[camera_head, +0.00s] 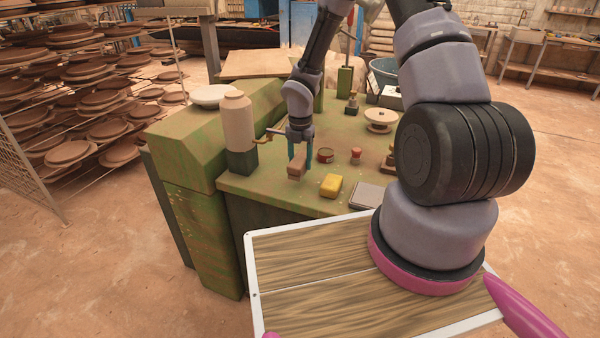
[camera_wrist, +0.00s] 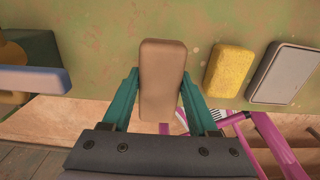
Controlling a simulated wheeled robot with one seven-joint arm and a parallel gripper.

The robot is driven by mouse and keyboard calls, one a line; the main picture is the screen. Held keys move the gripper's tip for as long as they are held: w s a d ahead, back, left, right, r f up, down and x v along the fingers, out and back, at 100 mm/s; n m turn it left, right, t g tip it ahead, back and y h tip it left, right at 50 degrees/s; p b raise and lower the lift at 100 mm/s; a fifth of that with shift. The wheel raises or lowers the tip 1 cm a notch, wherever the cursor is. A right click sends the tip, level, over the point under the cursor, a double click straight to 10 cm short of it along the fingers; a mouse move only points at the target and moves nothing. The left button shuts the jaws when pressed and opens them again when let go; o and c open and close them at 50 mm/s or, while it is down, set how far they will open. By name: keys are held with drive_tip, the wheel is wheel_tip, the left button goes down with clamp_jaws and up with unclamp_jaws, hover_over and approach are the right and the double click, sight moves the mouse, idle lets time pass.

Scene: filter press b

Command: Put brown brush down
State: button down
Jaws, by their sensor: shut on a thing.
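The brown brush (camera_head: 296,170) is a plain brown block with rounded corners, near the front edge of the green worktop (camera_head: 262,187). My gripper (camera_head: 300,159) points down with its teal fingers on either side of the brush and is shut on it. In the wrist view the brush (camera_wrist: 162,78) sits lengthwise between the two fingers (camera_wrist: 160,85). Its bristles do not show. I cannot tell whether its underside touches the worktop.
A yellow sponge (camera_head: 331,185) and a grey flat block (camera_head: 367,196) lie to the right of the brush. A round tin (camera_head: 326,155) and a small red-topped jar (camera_head: 356,156) stand behind.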

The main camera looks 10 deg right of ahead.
sight(300, 158)
drive_tip(key=shift+f, duration=2.05)
drive_tip(key=shift+c, duration=0.9)
unclamp_jaws()
drive_tip(key=shift+f, duration=0.15)
wheel_tip(300, 158, up, 13)
drive_tip(key=shift+f, duration=0.2)
